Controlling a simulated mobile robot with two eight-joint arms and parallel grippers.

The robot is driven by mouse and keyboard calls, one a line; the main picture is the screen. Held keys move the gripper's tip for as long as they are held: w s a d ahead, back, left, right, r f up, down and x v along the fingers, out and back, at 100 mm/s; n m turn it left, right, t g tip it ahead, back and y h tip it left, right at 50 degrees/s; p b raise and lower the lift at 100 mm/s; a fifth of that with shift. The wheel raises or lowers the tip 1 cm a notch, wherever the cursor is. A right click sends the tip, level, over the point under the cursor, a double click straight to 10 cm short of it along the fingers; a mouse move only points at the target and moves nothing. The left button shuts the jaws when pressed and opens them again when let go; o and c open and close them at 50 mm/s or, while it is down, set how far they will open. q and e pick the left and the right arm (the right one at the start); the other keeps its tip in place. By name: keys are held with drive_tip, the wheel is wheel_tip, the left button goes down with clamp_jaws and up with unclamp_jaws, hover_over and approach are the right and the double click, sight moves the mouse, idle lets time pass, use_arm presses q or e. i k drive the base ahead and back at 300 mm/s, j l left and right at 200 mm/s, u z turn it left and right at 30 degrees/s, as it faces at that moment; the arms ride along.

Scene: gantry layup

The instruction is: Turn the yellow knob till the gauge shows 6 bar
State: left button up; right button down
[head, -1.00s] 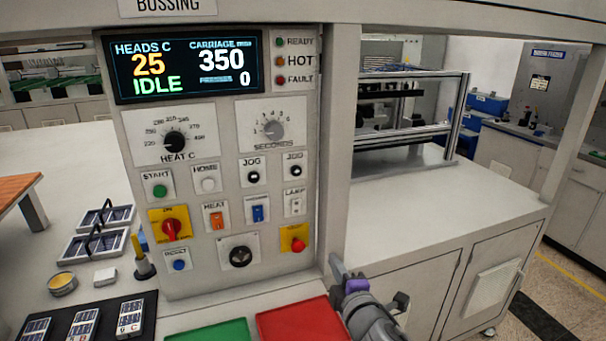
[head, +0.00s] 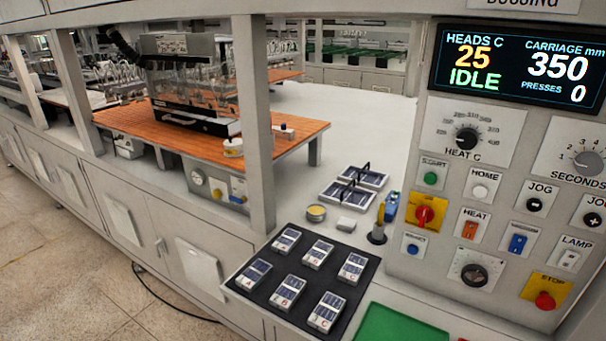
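A small round white gauge (head: 198,177) sits on a grey panel below the orange work surface, left of centre in the head view. Its needle and figures are too small to read. Neither of my grippers is in view.
A control panel with a display (head: 517,66) stands at the right. A black mat (head: 262,303) holds several labelled blocks. Two trays, a yellow tin (head: 316,213) and a green pad (head: 400,326) are nearby. A post (head: 253,120) rises just right of the gauge.

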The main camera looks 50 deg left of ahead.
sight(217, 194)
drive_tip(key=u, duration=2.3)
